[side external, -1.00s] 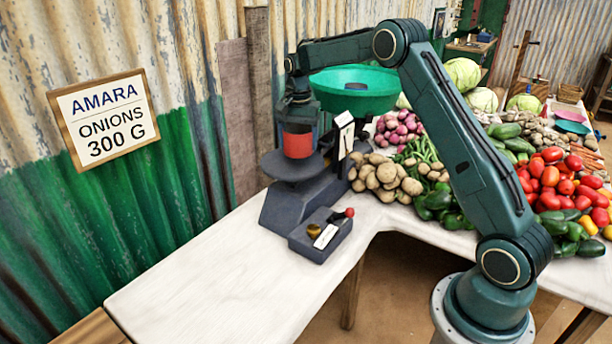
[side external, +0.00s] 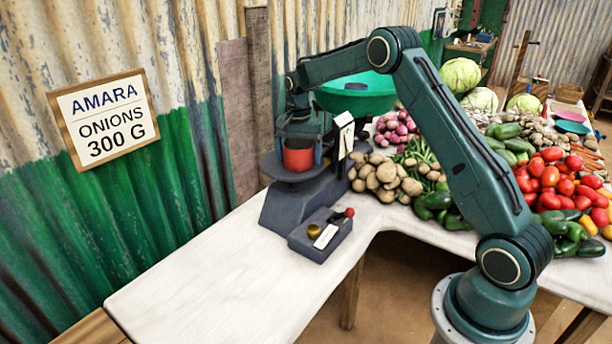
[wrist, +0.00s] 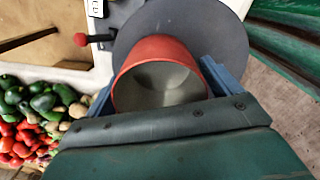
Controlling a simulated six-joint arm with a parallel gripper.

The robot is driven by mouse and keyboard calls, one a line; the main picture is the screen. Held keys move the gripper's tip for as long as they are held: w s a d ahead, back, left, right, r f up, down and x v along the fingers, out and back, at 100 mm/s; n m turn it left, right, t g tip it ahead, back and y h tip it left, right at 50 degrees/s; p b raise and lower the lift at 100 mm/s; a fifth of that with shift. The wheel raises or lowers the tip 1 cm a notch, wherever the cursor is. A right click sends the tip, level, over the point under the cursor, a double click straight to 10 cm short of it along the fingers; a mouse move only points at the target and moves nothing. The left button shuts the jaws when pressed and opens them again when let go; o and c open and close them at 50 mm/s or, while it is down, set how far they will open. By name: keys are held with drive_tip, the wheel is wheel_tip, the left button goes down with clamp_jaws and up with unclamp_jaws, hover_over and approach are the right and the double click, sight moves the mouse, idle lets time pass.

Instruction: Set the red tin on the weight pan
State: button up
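The red tin (side external: 298,156) stands upright on the dark round weight pan (side external: 272,167) of the scale. In the wrist view the tin (wrist: 128,92) is seen from above, with its pale inside empty, over the grey disc of the pan (wrist: 226,35). My gripper (side external: 300,138) is over the tin, with its fingers spread to either side of it. In the wrist view the blue fingers of my gripper (wrist: 160,85) flank the tin and look open. The lower ends of the fingers are partly hidden.
The green scale bowl (side external: 350,98) is behind the pan, with the upright white pointer plate (side external: 345,136) nearby. A small dark box with a red knob (side external: 322,236) sits in front of the scale. Potatoes (side external: 385,180) lie to the right. The white tabletop (side external: 215,270) is clear at front left.

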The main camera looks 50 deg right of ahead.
drive_tip(key=shift+r, duration=0.15)
wheel_tip(320, 180, up, 12)
idle(0.9)
idle(0.5)
drive_tip(key=s+a+r+n+t, duration=0.1)
drive_tip(key=s+a+r+n, duration=0.3)
drive_tip(key=s+a+r, duration=0.3)
drive_tip(key=s+a+r+n+t, duration=0.2)
drive_tip(key=s+a+r+n, duration=0.15)
drive_tip(key=s+a, duration=0.45)
drive_tip(key=s+a+f+n+t, duration=0.1)
drive_tip(key=s+a+f+n, duration=0.1)
drive_tip(key=s, duration=0.8)
drive_tip(key=s+a+f+n+t, duration=0.1)
drive_tip(key=s+a+f+n, duration=0.1)
drive_tip(key=s, duration=0.9)
drive_tip(key=shift+f+n+t, duration=0.3)
drive_tip(key=shift+f+n, duration=0.5)
drive_tip(key=shift+n, duration=0.25)
